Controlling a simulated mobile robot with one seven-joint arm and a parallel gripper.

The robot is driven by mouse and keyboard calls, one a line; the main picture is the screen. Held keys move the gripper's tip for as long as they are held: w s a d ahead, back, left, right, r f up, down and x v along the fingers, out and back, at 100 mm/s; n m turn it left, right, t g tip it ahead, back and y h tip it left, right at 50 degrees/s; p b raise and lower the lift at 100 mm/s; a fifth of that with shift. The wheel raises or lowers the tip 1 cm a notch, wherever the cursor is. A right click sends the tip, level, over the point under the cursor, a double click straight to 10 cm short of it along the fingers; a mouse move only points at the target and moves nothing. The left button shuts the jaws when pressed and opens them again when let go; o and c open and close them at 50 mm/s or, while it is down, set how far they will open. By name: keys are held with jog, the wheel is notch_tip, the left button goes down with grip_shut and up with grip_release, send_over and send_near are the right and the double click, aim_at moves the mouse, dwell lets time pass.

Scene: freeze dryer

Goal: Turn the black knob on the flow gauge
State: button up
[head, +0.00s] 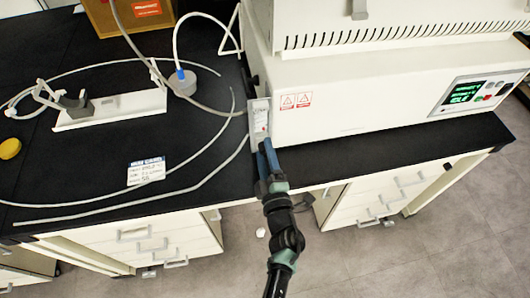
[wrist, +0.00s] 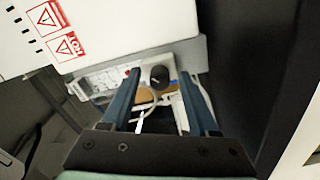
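The flow gauge (head: 260,112) is a narrow pale plate at the left front corner of the white freeze dryer. In the wrist view its body (wrist: 105,80) lies sideways below the dryer's edge. The round black knob (wrist: 159,76) shows between my fingertips in the wrist view; I cannot make it out in the head view. My gripper (head: 266,146) is just in front of the gauge's lower end. In the wrist view my gripper (wrist: 160,82) is open, with one blue finger on each side of the knob and visible gaps. I cannot tell how far the fingertips reach along it.
The white freeze dryer (head: 350,95) stands right of the gauge, with a lit display panel (head: 478,92). Pale tubing (head: 190,178) curves over the black bench (head: 95,178) on the left. A label card (head: 146,171) and white stand (head: 110,110) are there too.

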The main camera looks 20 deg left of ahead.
jog(key=p+v, duration=0.1)
jog(key=v, duration=1.2)
jog(key=w+d+r+m+t+h, duration=0.3)
jog(key=w+r, duration=0.1)
jog(key=r, duration=0.8)
jog(key=w+d+r+m+t+h, duration=0.2)
jog(key=w+d+r+m+t, duration=0.15)
jog(key=r, duration=0.75)
jog(key=w+d+r+m+t+h, duration=0.3)
jog(key=w+r+m, duration=0.15)
jog(key=r, duration=0.75)
notch_tip(320, 180, up, 12)
jog(key=s+d+m+t+h, duration=0.1)
jog(key=d+m+h, duration=0.1)
jog(key=m+h, duration=0.25)
jog(key=s+a+r+m+t+y, duration=0.1)
jog(key=s+r+m, duration=0.1)
jog(key=s+r, duration=0.4)
jog(key=s+a+r+m+t+y+p, duration=0.1)
jog(key=s+r+m, duration=0.2)
jog(key=r, duration=0.9)
jog(key=s, duration=0.3)
jog(key=shift+s+a+r, duration=0.3)
jog(key=shift+a, duration=0.05)
